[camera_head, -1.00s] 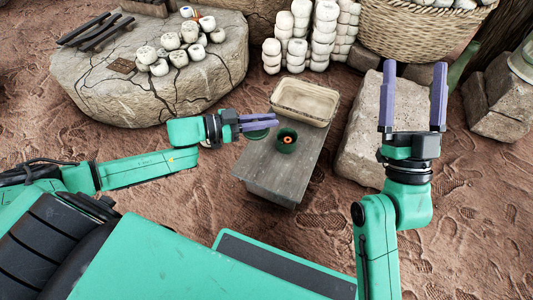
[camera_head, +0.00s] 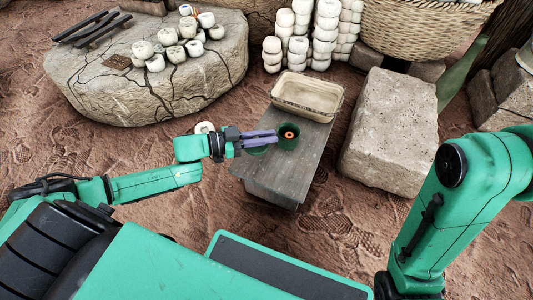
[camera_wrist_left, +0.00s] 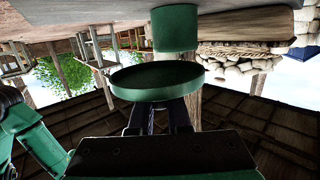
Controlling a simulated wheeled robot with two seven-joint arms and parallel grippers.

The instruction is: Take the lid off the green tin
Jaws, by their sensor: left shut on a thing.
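The green tin (camera_head: 288,136) stands open and upright on the small grey bench (camera_head: 309,160), with an orange thing (camera_head: 289,135) showing inside it. My left gripper (camera_head: 275,137) is shut on the green lid (camera_head: 257,150), just left of the tin. The fingers partly cover the lid in the head view. In the left wrist view the round lid (camera_wrist_left: 157,82) is apart from the tin (camera_wrist_left: 174,29). I cannot tell whether the lid touches the bench. My right gripper is out of view; only its arm shows at the right.
A tan tray (camera_head: 307,97) sits at the back of the bench. A stone block (camera_head: 388,135) stands close on the right. A large cracked stone (camera_head: 150,80) bears several pale pots at the back left. Stacked white pots (camera_head: 325,35) stand behind. Bare ground lies in front.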

